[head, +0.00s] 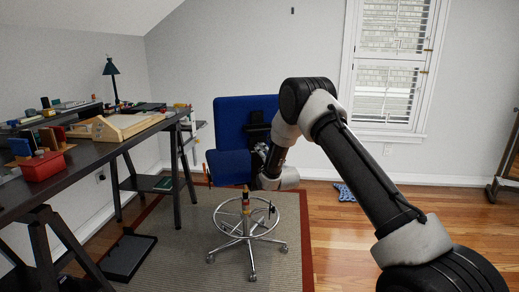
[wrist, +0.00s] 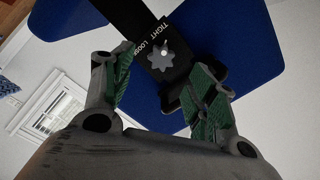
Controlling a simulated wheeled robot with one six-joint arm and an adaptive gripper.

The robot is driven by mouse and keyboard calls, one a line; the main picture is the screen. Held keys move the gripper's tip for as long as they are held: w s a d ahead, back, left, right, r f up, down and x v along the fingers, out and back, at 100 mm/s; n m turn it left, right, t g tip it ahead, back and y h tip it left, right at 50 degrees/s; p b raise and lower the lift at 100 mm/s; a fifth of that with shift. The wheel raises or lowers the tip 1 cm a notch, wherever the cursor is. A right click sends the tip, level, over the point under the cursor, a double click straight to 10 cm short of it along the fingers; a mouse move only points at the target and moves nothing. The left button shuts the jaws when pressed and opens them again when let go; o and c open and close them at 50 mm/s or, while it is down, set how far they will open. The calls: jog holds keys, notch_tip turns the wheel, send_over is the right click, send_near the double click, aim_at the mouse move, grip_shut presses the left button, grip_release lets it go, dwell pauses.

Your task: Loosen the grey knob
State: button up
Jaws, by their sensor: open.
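The grey knob (wrist: 160,62) is star-shaped and sits on a black bracket (wrist: 148,28) on the back of the blue chair. White lettering on the bracket beside the knob reads TIGHT and LOOSE, partly cut off. My gripper (wrist: 166,82) is open in the wrist view, its green-padded fingers to the left and right of the knob. I cannot tell whether either finger touches it. In the head view the blue chair (head: 230,112) stands on a rug, and my arm reaches to its back. The knob cannot be made out there.
A dark desk (head: 95,152) with a red box (head: 43,166) and several other items stands at the left. The chair's metal foot ring (head: 246,236) and wheeled base are below. Open wooden floor (head: 335,240) lies to the right, with a blue item (head: 344,192) near the wall.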

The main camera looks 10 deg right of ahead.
aim_at(260, 147)
jog(key=w, duration=0.5)
jog(key=w+a, duration=0.1)
jog(key=w, duration=0.1)
jog(key=shift+w+r, duration=0.15)
jog(key=shift+w, duration=0.2)
jog(key=shift+c, duration=0.5)
jog(key=c, duration=0.9)
